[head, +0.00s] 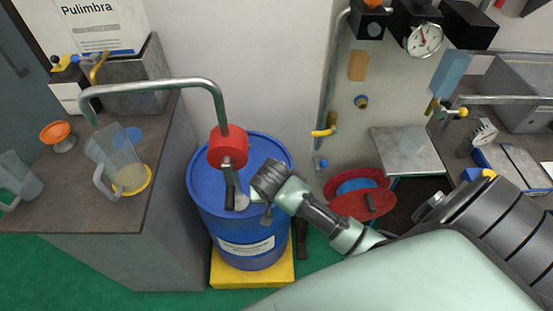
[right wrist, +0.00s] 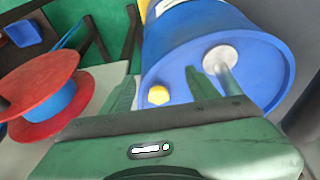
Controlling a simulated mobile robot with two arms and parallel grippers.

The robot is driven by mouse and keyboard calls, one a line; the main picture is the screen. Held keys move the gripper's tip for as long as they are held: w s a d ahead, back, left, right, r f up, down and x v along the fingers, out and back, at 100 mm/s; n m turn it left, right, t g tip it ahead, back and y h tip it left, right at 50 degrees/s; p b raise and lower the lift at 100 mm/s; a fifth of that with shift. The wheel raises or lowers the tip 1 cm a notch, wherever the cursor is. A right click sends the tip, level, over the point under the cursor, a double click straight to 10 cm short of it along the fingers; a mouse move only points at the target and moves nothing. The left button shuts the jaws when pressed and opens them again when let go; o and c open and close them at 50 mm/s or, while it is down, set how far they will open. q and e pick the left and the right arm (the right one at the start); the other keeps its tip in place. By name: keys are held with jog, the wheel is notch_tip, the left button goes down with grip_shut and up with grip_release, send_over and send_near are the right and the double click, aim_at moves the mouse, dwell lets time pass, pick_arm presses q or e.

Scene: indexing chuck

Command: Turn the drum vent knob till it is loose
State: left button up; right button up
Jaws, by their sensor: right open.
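The blue drum (head: 205,190) stands upright on a yellow base, with a red pump head (head: 228,147) and curved pipe on top. In the right wrist view, a small yellow knob (right wrist: 158,95), which looks like the vent knob, sits on the drum's blue top (right wrist: 185,85). My right gripper (right wrist: 160,74) is open, with one finger on each side of the knob in that picture; I cannot tell whether they touch it. In the head view my right wrist is over the drum's right side and hides the knob. My left gripper is not in view.
A pale round cap (right wrist: 222,57) with a stem is close to my right finger on the drum top. A red reel (head: 352,203) stands right of the drum. A bench (head: 150,205) with jugs is at the left. Green floor (head: 60,270) is clear at front left.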

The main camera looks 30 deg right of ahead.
jog(key=w+d+m+h, duration=0.1)
jog(key=w+d+m, duration=0.2)
jog(key=w+d, duration=0.25)
jog(key=x, duration=0.7)
jog(key=shift+w+a, duration=0.25)
jog(key=shift+a, duration=0.05)
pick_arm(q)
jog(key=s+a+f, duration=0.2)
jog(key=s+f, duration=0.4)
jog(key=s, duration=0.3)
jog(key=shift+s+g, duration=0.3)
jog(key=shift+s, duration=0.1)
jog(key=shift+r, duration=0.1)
pick_arm(e)
grip_shut()
